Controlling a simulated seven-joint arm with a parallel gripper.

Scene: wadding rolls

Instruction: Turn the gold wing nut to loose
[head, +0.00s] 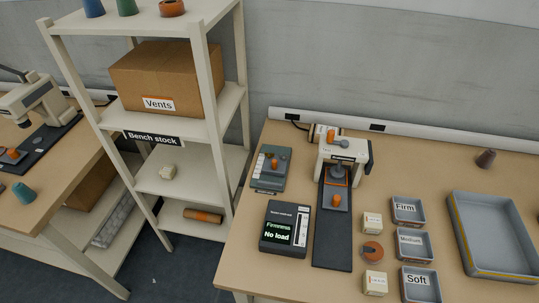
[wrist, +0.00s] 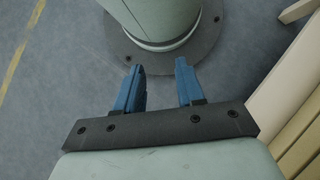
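I cannot make out a gold wing nut for certain in the head view. A cream press-like tester (head: 352,152) stands on the right bench, with a grey disc and an orange knob (head: 337,200) on the dark strip below it. Small orange and tan parts (head: 322,133) show behind its top, too small to read. A grey panel (head: 272,168) with an orange knob and pale labels lies left of it. My gripper (wrist: 160,86) shows only in the wrist view. Its two blue fingers are apart with nothing between them, over the floor and my base, away from the bench.
A display reading "Firmness No load" (head: 286,227) lies in front. Trays marked Firm (head: 409,222), Medium (head: 432,256) and Soft (head: 438,295), pale blocks and a large grey tray (head: 459,232) are to the right. A shelf (head: 222,125) with a Vents box (head: 155,80) stands left.

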